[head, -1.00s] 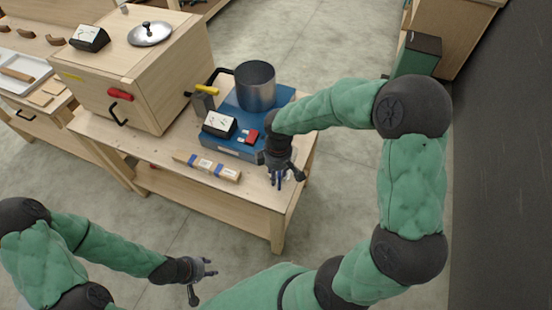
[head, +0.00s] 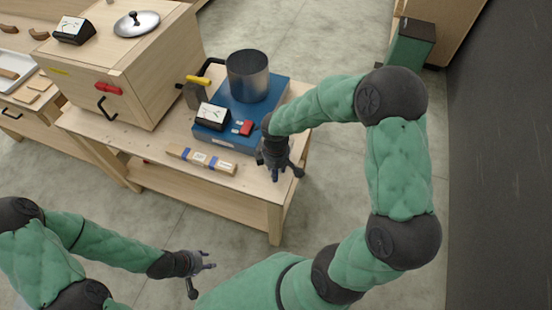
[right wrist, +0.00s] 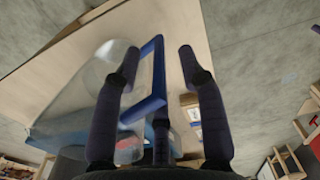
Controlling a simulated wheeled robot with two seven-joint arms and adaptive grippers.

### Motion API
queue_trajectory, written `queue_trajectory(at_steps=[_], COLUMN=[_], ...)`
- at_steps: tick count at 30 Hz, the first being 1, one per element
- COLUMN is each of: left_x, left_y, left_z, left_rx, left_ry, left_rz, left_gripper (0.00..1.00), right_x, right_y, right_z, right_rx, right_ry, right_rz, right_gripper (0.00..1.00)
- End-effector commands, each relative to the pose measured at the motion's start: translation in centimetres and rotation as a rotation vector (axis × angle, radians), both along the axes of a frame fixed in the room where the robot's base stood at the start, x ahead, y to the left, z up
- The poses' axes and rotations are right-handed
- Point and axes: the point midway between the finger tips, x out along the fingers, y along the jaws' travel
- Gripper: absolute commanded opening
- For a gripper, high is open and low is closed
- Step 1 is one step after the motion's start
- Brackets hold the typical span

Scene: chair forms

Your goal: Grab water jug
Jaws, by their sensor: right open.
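The water jug shows in the right wrist view as a clear body (right wrist: 75,100) with a blue handle (right wrist: 146,108). The blue handle lies in the space between the fingers of my right gripper (right wrist: 160,85), which are spread apart and not closed on it. In the head view my right gripper (head: 281,172) points down over the front right corner of the workbench; I cannot make out the jug there, as the gripper and arm cover that spot. My left gripper (head: 202,277) is open and empty, low in front of the bench.
On the workbench (head: 258,198) stand a metal pot (head: 247,78) on a blue base (head: 270,103), a wooden block (head: 201,158) with blue bands, and a large wooden box (head: 130,75). A green box (head: 410,42) stands at the back right. The floor between is clear.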

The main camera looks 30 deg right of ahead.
Motion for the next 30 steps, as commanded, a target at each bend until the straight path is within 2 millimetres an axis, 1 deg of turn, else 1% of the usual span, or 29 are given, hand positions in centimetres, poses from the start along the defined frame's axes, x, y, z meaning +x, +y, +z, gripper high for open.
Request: queue_trajectory(at_steps=[1, 4, 6, 12, 14, 15, 16, 17, 30], left_x=[0.0, 0.0, 0.0, 0.0, 0.0, 0.0, 0.0, 0.0, 0.0], left_y=[0.0, 0.0, 0.0, 0.0, 0.0, 0.0, 0.0, 0.0, 0.0], left_z=[-0.5, -0.8, -0.9, -0.8, -0.8, -0.8, -0.8, -0.8, -0.7], left_rx=[0.000, 0.000, 0.000, 0.000, 0.000, 0.000, 0.000, 0.000, 0.000], left_ry=[0.000, 0.000, 0.000, 0.000, 0.000, 0.000, 0.000, 0.000, 0.000], left_rz=[0.000, 0.000, 0.000, 0.000, 0.000, 0.000, 0.000, 0.000, 0.000], left_gripper=[0.40, 0.40, 0.40, 0.40, 0.40, 0.40, 0.40, 0.40, 0.40], right_x=[-0.2, -0.2, -0.1, -0.1, -0.1, -0.1, -0.1, -0.1, 0.0], right_y=[0.0, 0.0, 0.0, 0.0, 0.0, 0.0, 0.0, 0.0, 0.0], right_z=[-1.1, -2.3, -2.6, -2.6, -2.6, -2.6, -2.6, -2.6, -2.4], right_rx=[0.001, 0.001, 0.001, 0.001, 0.001, 0.001, 0.001, 0.001, 0.000], right_ry=[0.003, 0.003, 0.002, -0.001, -0.001, -0.001, -0.001, -0.001, -0.003], right_rz=[0.001, 0.001, 0.000, 0.000, 0.000, 0.000, 0.000, 0.000, 0.000], right_gripper=[0.41, 0.41, 0.41, 0.41, 0.24, 0.13, 0.04, 0.00, 0.00])
